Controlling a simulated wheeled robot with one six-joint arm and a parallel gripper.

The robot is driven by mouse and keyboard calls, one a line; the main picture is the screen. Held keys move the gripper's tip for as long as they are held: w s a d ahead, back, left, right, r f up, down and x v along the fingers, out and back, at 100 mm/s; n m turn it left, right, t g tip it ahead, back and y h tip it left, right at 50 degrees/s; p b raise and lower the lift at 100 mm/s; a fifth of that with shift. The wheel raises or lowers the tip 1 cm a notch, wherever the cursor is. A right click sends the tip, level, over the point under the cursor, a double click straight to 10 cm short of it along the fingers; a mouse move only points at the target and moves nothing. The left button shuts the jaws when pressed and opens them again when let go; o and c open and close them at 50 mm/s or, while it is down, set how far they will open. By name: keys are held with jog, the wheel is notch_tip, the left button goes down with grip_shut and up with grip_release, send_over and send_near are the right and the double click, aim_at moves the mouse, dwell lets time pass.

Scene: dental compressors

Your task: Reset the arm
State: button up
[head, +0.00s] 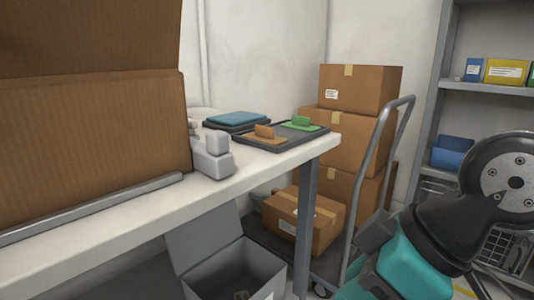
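Part of my arm (440,235), teal, black and grey with a round bolted grey cap, fills the lower right of the head view. My gripper's fingers do not show in this view, so I cannot see whether they are open or hold anything.
A white table (120,215) bears a large brown box, a grey metal piece (211,156), and dark trays with blue, orange and green items. Cartons (357,88) are stacked on a hand truck (385,150) behind my arm. A grey open bin (235,275) is below; shelves (490,90) stand right.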

jog(key=s+d+f+m+g+h, duration=0.1)
jog(key=s+d+f+m+g, duration=0.15)
jog(key=d+m, duration=0.2)
notch_tip(320, 180, up, 38)
jog(key=p, duration=3.7)
jog(key=shift+s+d+f, duration=0.15)
jog(key=shift+s+f, duration=0.05)
jog(key=shift+s, duration=0.1)
